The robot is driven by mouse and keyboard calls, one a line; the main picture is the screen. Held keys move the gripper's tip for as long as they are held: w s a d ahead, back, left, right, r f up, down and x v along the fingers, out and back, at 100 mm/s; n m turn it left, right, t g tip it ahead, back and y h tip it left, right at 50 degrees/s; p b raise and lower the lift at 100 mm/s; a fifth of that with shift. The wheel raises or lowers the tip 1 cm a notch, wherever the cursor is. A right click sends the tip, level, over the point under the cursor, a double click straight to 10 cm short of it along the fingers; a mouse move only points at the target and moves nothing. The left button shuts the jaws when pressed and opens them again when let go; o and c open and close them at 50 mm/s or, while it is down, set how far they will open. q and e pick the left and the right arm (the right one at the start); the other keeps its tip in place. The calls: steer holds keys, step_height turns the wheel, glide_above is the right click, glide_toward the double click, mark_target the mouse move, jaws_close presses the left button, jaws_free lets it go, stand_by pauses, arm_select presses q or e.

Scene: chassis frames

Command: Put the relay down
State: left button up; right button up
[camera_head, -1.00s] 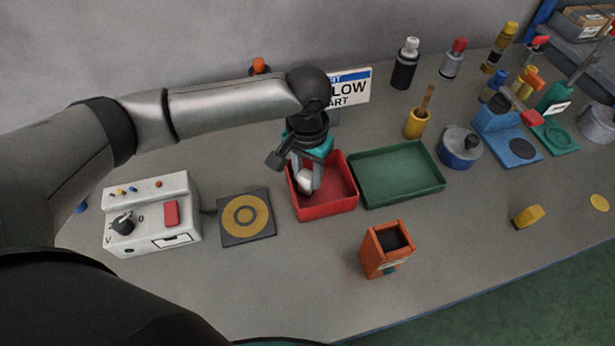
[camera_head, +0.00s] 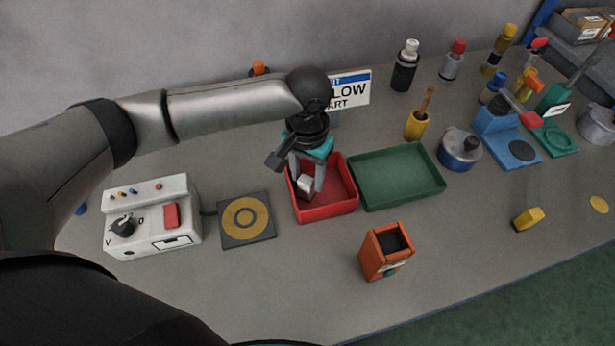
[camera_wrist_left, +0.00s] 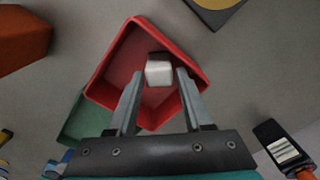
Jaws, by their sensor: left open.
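The relay, a small white block with a dark end (camera_head: 305,185), sits inside the red tray (camera_head: 334,211). In the left wrist view the relay (camera_wrist_left: 159,72) lies in the red tray (camera_wrist_left: 104,68), beyond the fingertips. My left gripper (camera_head: 307,184) reaches down into the red tray from above. Its fingers (camera_wrist_left: 160,78) are spread apart on either side of the relay, with gaps between. My right gripper does not show in these views.
A green tray (camera_head: 397,201) stands right of the red one. A tester box (camera_head: 150,216) and a dark pad with a yellow ring (camera_head: 262,222) are to the left. An orange bin (camera_head: 373,261) stands in front.

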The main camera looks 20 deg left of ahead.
mark_target(309, 178)
arm_select(q)
step_height(309, 178, up, 11)
steer(key=p, duration=0.2)
steer(key=shift+f, duration=0.15)
steer(key=shift+d, duration=0.1)
